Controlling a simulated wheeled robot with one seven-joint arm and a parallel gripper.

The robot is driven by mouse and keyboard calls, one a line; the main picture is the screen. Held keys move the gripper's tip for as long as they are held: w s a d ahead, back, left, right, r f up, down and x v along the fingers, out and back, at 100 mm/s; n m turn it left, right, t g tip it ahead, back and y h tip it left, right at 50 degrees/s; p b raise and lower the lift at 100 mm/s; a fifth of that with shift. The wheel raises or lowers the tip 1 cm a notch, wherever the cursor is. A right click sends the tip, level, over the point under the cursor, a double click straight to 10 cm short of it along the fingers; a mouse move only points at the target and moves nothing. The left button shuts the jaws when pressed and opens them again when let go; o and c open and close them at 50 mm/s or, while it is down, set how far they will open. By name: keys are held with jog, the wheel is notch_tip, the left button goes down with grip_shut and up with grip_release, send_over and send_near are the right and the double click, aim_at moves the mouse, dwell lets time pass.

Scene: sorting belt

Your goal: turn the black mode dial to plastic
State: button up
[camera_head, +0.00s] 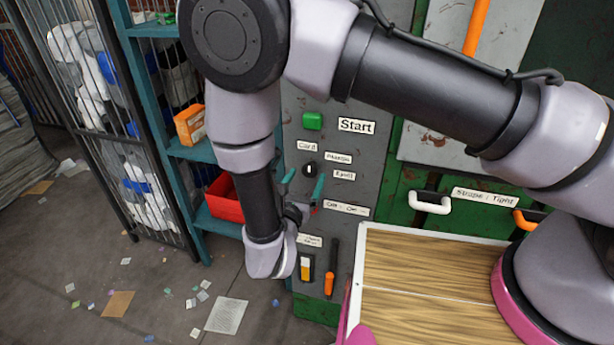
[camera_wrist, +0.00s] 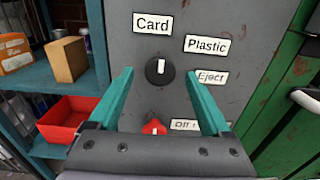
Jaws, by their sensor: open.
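The black mode dial (camera_head: 310,170) is on the grey control panel, and it also shows in the wrist view (camera_wrist: 157,75). Its white mark points up, toward the Card label (camera_wrist: 153,24). The Plastic label (camera_wrist: 206,45) is up and to the right of the dial, and the Eject label (camera_wrist: 211,77) is to its right. My gripper (camera_head: 303,182) is open in front of the panel. In the wrist view its two teal fingers stand on either side of the dial, with a gap on each side. I cannot tell how far the fingertips are from the panel.
A red knob (camera_wrist: 154,128) sits below the dial, partly hidden by my gripper. A green button (camera_head: 313,121) is above, by the Start label. An orange-handled lever (camera_head: 329,284) is lower down. A teal shelf (camera_head: 200,152) with a red bin (camera_head: 226,198) stands left.

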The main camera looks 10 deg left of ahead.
jog(key=shift+w, duration=0.65)
grip_shut()
